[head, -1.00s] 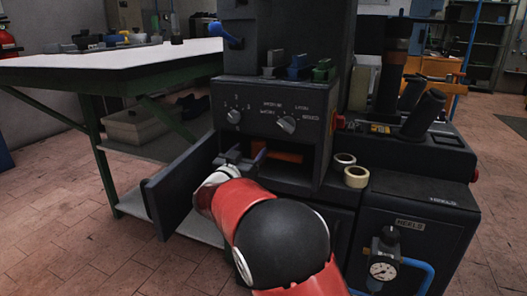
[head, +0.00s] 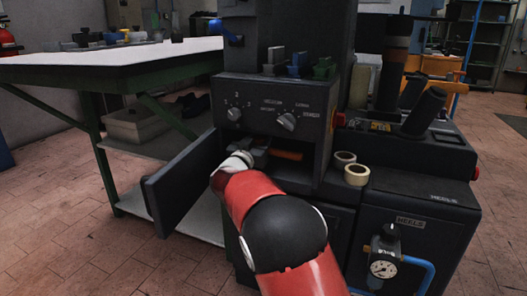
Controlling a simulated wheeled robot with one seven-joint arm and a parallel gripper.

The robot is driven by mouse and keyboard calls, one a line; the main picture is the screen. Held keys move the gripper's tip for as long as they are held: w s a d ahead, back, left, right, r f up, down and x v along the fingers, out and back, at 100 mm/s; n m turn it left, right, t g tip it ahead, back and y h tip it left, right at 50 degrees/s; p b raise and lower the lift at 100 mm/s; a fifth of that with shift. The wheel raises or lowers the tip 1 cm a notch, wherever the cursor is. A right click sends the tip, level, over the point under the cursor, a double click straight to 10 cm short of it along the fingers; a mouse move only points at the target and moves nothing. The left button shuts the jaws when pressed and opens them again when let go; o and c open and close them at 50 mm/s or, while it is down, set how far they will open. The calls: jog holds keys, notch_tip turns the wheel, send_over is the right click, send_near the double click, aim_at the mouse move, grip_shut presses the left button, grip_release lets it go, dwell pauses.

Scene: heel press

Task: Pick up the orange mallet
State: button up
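An orange thing (head: 286,155), likely the mallet, lies inside the open dark compartment of the heel press (head: 330,118). Only a part of it shows, at the right of my gripper. My gripper (head: 262,147) is at the compartment mouth, reaching in, just left of the orange part. My red and black arm hides much of the lower opening. The fingers are small and dark against the compartment, so I cannot tell whether they are open or shut, or whether they touch the orange thing.
The compartment's dark door (head: 180,185) stands open to the left of my arm. Two tape rolls (head: 356,174) sit on the ledge at the right. A white-topped workbench (head: 110,62) with a green frame stands at the left. Brick-coloured floor is clear in front of it.

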jog(key=c, duration=0.5)
jog(key=shift+r, duration=0.1)
jog(key=shift+c, duration=0.6)
jog(key=shift+r, duration=0.1)
